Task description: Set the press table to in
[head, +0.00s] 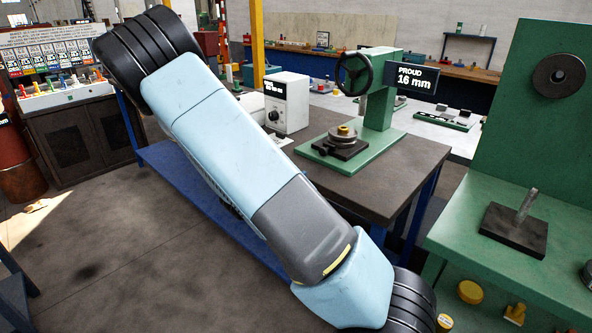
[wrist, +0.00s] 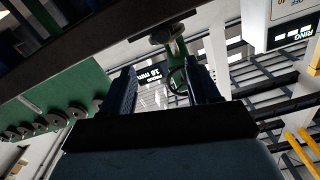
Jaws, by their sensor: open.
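A small green press (head: 379,115) stands on a dark-topped bench, with a black handwheel (head: 356,73) at its upper left. Its sign (head: 410,79) reads "PROUD 16 mm". Low on its green base is a dark block or slide (head: 340,146) with a round grey disc and a brass piece (head: 343,131) on top. In the wrist view, which looks inverted, my gripper (wrist: 163,82) is open and empty. The handwheel (wrist: 177,80) and sign (wrist: 147,76) appear beyond and between its fingers, apart from them. My gripper is outside the head view; my arm crosses that view.
A white box with a display (head: 287,101) stands left of the press on the bench (head: 395,185). A green machine (head: 540,110) with a black block and metal pin (head: 518,225) stands at right. Tool boards and a cabinet are at left. Open floor (head: 110,240) lies in front.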

